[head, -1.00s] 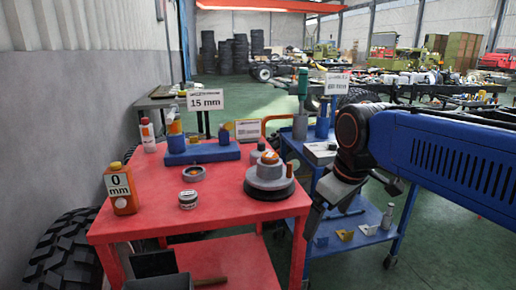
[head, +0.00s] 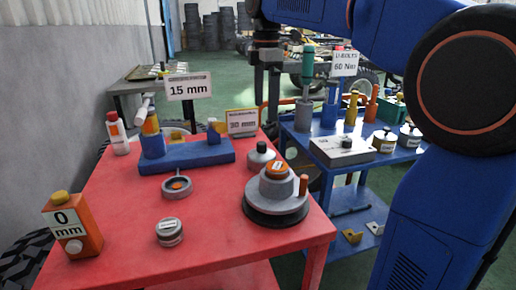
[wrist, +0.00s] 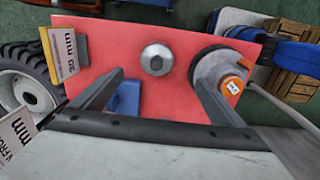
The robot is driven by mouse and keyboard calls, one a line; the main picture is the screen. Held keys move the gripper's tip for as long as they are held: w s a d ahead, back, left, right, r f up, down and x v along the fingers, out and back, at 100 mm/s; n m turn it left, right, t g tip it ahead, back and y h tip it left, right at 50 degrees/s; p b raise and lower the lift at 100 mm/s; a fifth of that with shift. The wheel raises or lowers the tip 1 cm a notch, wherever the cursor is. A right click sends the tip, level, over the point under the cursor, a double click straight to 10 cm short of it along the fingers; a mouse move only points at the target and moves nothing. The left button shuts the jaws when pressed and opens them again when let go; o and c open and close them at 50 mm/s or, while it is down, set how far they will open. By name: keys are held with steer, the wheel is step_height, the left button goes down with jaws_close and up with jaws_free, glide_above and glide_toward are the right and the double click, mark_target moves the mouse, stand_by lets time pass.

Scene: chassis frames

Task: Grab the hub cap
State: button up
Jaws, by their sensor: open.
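A small round grey domed piece with a dark knob (head: 261,156), which looks like the hub cap, sits on the red table behind the grey turntable. In the wrist view this dome (wrist: 156,58) lies just beyond and between the fingertips, untouched. My gripper (wrist: 157,80) is open and empty, with its two dark fingers spread above the table. In the head view my dark wrist hangs at the top centre, beyond the table's back part; the fingers are hard to make out there.
The turntable with an orange-topped part (head: 277,205) stands close to the dome; it also shows beside the right finger (wrist: 222,76). A blue cart (head: 340,165) stands right.

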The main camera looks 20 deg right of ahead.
glide_toward(262, 154)
steer(key=f, duration=0.3)
steer(key=w+d+f, duration=0.1)
steer(key=f, duration=0.1)
steer(key=shift+f, duration=0.35)
steer(key=shift+w+a+f, duration=0.15)
steer(key=shift+f, duration=1.2)
steer(key=shift+w+a+f, duration=0.1)
steer(key=shift+a+f, duration=0.05)
steer(key=shift+f, duration=1.15)
steer(key=c, duration=1.2)
